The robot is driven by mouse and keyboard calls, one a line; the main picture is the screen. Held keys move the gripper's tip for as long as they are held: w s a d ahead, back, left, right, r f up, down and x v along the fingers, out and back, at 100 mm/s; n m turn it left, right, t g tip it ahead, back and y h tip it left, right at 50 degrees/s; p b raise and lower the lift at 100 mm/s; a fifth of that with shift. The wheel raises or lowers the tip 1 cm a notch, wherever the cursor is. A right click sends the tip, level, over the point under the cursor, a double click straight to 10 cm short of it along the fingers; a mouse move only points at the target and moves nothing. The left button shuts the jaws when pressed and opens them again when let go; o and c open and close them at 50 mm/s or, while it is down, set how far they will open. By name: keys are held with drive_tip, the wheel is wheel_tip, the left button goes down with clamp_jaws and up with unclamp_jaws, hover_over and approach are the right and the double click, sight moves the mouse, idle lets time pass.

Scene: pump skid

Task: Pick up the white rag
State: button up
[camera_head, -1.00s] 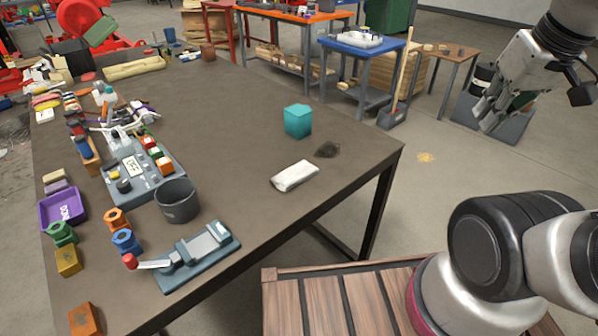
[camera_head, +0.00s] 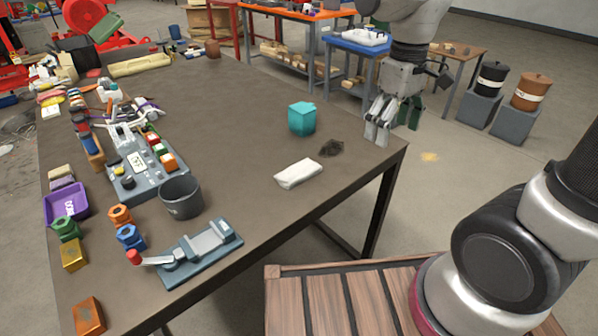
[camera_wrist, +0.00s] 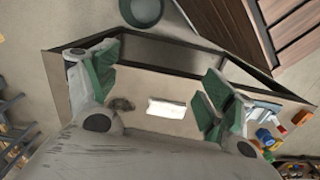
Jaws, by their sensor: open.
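The white rag (camera_head: 299,173) lies folded flat on the brown table, near its right-hand edge. It also shows in the wrist view (camera_wrist: 166,109), between the two fingers and well beyond them. My gripper (camera_head: 388,138) hangs pointing down near the table's far right corner, to the right of the rag and apart from it. In the wrist view my gripper (camera_wrist: 152,92) has its green-padded fingers spread wide with nothing between them.
A teal box (camera_head: 302,119) stands behind the rag, and a dark stain (camera_head: 331,148) is beside it. The table (camera_head: 240,130) around the rag is mostly clear.

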sight(299, 168)
drive_tip(key=w+a+f+n, duration=0.3)
drive_tip(key=w+a+n, duration=0.1)
drive_tip(key=a+n, duration=0.1)
drive_tip(key=w+a+f+n, duration=0.4)
drive_tip(key=a+n, duration=0.2)
drive_tip(key=a, duration=0.1)
drive_tip(key=w+a+f+n, duration=0.4)
drive_tip(key=a+n, duration=0.1)
drive_tip(key=a, duration=0.1)
drive_tip(key=shift+w+a+f+n, duration=0.15)
drive_tip(key=shift+a+f+n, duration=0.1)
drive_tip(key=shift+n, duration=0.15)
drive_tip(key=shift+w+a+n, duration=0.1)
drive_tip(key=shift+n, duration=0.8)
drive_tip(key=f, duration=0.7)
drive_tip(key=shift+d+f, duration=0.25)
drive_tip(key=shift+f, duration=0.15)
drive_tip(key=c, duration=1.1)
